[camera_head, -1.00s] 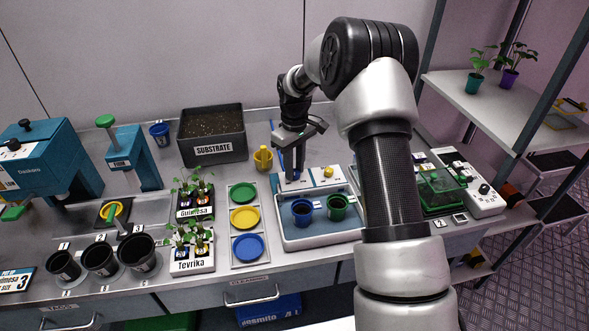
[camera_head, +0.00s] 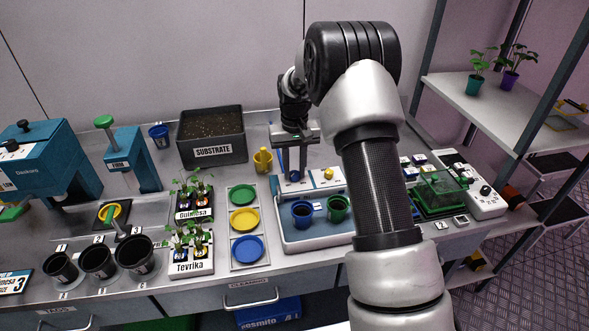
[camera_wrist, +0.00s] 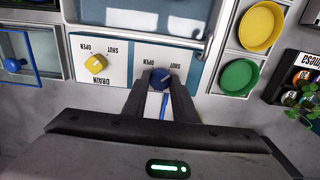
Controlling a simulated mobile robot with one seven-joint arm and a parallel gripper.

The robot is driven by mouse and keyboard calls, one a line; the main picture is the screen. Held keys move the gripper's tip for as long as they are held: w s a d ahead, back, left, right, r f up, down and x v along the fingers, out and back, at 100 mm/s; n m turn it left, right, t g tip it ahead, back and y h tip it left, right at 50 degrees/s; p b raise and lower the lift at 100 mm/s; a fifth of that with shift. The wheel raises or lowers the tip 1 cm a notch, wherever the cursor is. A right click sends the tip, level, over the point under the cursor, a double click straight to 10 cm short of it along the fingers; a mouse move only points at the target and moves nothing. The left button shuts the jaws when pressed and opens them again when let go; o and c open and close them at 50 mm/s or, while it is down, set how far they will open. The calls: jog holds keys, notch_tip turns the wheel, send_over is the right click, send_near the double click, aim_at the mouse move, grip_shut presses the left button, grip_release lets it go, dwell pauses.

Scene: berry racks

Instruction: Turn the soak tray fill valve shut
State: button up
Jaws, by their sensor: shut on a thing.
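The soak tray (camera_head: 290,241) holds a blue cup (camera_head: 302,213) and a green cup (camera_head: 337,208) in the head view. Its white and blue valve panel is behind it. My gripper (camera_head: 295,177) points down at the left part of the panel. In the wrist view my gripper (camera_wrist: 161,88) is shut on the round blue fill valve knob (camera_wrist: 160,77), a finger on each side. SHUT and OPEN labels lie by the knob, upside down. I cannot tell exactly where its mark points. The yellow drain knob (camera_wrist: 96,63) is beside it, apart from my fingers.
Colored dishes (camera_head: 243,220) and seedling trays (camera_head: 194,255) are further left. A green rack (camera_head: 438,190) stands to the right. The substrate bin (camera_head: 212,152) is behind on the left.

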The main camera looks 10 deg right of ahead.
aim_at(294, 173)
dwell(0.4)
jog(key=o, duration=1)
jog(key=shift+o, duration=0.2)
notch_tip(294, 173, up, 17)
jog(key=shift+r+p, duration=0.2)
jog(key=shift+p, duration=0.15)
